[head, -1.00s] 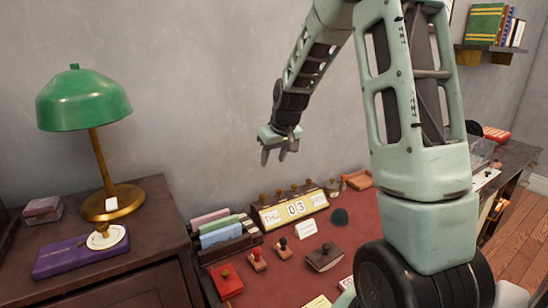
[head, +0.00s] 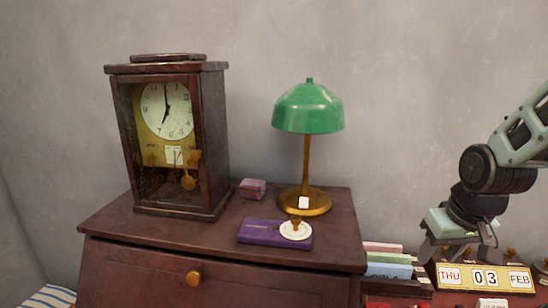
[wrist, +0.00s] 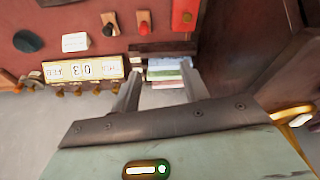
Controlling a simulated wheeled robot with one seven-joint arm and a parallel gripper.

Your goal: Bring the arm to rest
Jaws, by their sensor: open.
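My gripper (head: 457,246) is at the right of the head view, hanging from my pale green arm with its fingers pointing down. It is in front of the wall, above the desk and close to the calendar and card rack in the picture. In the wrist view my gripper (wrist: 162,72) shows its two fingers spread apart with nothing held between them. The card rack (wrist: 163,47) lies beyond the fingertips in that view. Most of my arm is outside the head view.
A flip calendar (head: 485,278) stands below my gripper. Left are a dark cabinet (head: 110,232) with a wooden clock (head: 215,140), green lamp (head: 308,108), purple box (head: 258,232) and small pink box (head: 252,188). Several stamps stand on the red desk top (wrist: 90,12).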

